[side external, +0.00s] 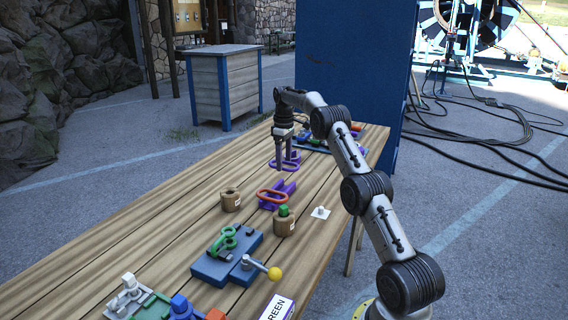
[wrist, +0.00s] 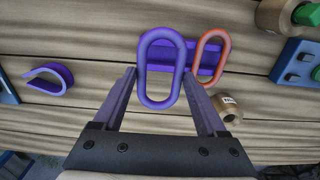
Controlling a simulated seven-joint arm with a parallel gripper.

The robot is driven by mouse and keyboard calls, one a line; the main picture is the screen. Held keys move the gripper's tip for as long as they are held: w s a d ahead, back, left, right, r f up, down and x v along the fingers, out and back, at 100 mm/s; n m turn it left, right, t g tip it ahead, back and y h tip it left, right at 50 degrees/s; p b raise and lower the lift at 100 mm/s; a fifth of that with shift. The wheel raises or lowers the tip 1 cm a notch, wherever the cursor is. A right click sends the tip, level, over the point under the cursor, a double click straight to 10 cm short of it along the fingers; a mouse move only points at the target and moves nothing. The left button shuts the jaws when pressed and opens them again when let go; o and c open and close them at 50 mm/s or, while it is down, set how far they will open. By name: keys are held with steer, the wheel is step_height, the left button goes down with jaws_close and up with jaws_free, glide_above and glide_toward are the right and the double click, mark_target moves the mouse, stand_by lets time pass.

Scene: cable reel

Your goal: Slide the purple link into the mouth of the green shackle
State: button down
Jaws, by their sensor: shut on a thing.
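My gripper (side external: 279,166) is shut on the purple link (wrist: 145,70), a long oval ring. In the wrist view the link stands out between the two fingertips, over the planks. In the side view the link (side external: 292,163) shows at the fingertips, above the far part of the table. The green shackle (side external: 225,240) lies on a blue block (side external: 210,268) nearer the camera, well apart from my gripper. The direction of its mouth is hard to tell at this size.
An orange link (side external: 272,195) rests at a purple holder (side external: 287,188) between my gripper and the shackle. Wooden pots (side external: 230,202) (side external: 284,228) stand nearby, one with a green top. A yellow-knobbed lever (side external: 273,273) sticks out beside the blue block. A purple hook (wrist: 48,78) lies left in the wrist view.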

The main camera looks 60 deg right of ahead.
steer(key=a+n, duration=1.8)
steer(key=a, duration=0.5)
steer(key=shift+s+a+f, duration=0.1)
steer(key=shift+s+f, duration=0.1)
steer(key=shift+f, duration=1.15)
steer(key=shift+s+a+f, duration=0.1)
steer(key=shift+s+f, duration=0.1)
steer(key=shift+f, duration=1.1)
steer(key=shift+a, duration=4)
